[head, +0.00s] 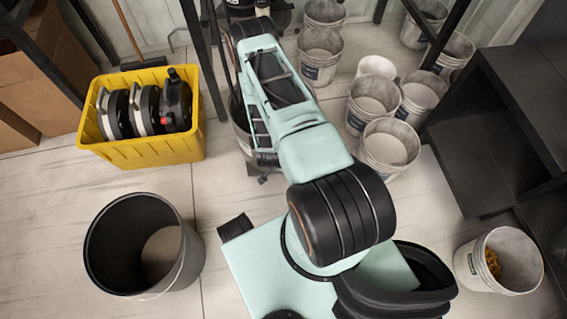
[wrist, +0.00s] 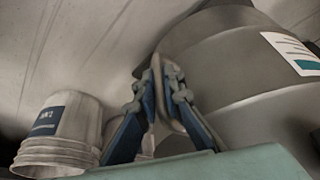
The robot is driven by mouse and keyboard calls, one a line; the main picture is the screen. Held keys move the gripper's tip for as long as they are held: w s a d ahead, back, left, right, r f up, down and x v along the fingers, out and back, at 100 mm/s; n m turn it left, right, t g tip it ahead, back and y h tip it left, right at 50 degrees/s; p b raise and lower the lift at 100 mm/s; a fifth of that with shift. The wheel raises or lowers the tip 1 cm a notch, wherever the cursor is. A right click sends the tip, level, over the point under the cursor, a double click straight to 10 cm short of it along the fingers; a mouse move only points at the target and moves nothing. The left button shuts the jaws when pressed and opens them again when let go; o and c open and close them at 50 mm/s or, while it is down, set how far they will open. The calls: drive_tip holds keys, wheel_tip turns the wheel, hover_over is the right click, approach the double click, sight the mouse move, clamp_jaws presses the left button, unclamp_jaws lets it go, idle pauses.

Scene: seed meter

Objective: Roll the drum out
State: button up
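The drum (wrist: 235,65) is a large grey cylinder with a white and green label, filling the right of the wrist view. A grey loop handle (wrist: 181,118) stands out from its side. In the head view a grey drum (head: 241,137) stands on the floor by the rack, mostly hidden behind my arm, with a dark caster below it. My gripper (wrist: 164,72) has its blue fingers drawn together at the drum's side, with the handle loop between the fingertips. It looks shut on that handle. The head view hides my gripper behind my arm.
An open dark bin (head: 102,253) and a yellow crate (head: 152,154) holding several black canisters stand at left. White buckets (head: 388,153) cluster right of my arm. A bucket (head: 474,265) with yellow contents stands at lower right, near dark shelving (head: 480,160). Black rack posts (head: 203,55) rise behind.

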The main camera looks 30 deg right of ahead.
drive_tip(key=o, duration=0.4)
drive_tip(key=shift+o, duration=0.2)
drive_tip(key=v, duration=1.2)
drive_tip(key=shift+d, duration=0.1)
